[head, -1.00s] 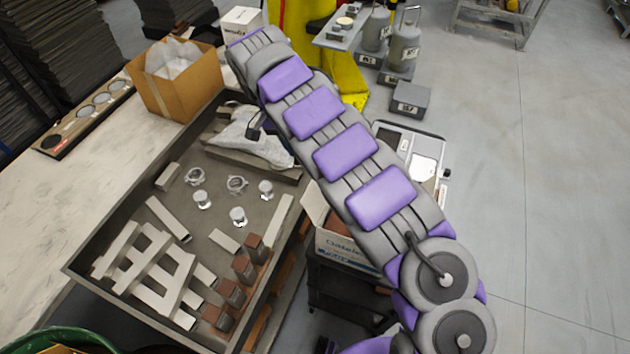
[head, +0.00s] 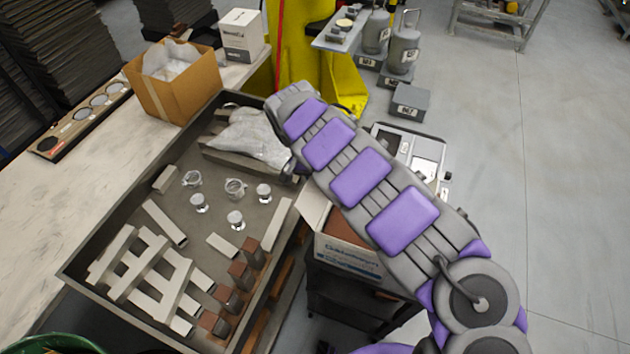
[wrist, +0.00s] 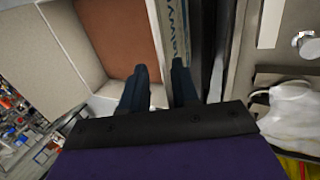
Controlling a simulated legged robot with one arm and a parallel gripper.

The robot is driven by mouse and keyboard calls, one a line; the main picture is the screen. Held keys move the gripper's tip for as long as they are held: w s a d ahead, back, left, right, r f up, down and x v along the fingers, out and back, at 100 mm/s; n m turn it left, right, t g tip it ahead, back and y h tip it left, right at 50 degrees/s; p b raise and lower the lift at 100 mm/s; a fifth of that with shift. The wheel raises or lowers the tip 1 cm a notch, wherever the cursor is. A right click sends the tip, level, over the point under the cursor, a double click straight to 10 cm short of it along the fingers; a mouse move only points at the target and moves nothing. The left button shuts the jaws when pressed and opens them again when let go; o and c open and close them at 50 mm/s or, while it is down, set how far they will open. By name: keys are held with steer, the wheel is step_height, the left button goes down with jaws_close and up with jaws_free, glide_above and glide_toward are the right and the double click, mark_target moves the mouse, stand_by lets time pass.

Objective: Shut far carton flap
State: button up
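The open carton (head: 350,257) sits on a dark cart beside the tray, partly hidden by my arm. One pale flap (head: 314,208) stands out at its left side. In the wrist view the carton's brown inside (wrist: 118,35) shows at top centre, with a wide grey-beige flap (wrist: 42,52) spread to the left and a lighter flap (wrist: 105,95) below it. The printed side wall (wrist: 173,28) runs up just beyond the fingertips. My gripper (wrist: 161,78) has its dark fingers apart with a narrow gap, close to the carton's corner. Contact cannot be told. The head view hides my gripper.
A metal tray (head: 75,270) with a white bag, glassy pieces and blocks lies left of the carton. A brown box (head: 178,88) and a white box (head: 241,35) stand behind. A yellow machine base (head: 345,85) rises at the back. Open floor lies right.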

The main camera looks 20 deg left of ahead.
steer(key=shift+s+d+r, duration=0.25)
steer(key=shift+d+r, duration=0.1)
steer(key=shift+d, duration=0.2)
steer(key=shift+s+d+r, duration=0.25)
steer(key=shift+d+r, duration=0.1)
steer(key=shift+d, duration=0.15)
steer(key=a, duration=0.4)
steer(key=shift+w+a+f, duration=0.1)
steer(key=shift+w+f, duration=0.05)
steer(key=shift+f, duration=0.25)
steer(key=c, duration=0.5)
steer(key=shift+d+r, duration=0.3)
steer(key=shift+d, duration=0.65)
jaws_close()
steer(key=shift+d, duration=0.4)
steer(key=shift+a+f, duration=0.15)
steer(key=shift+a, duration=0.35)
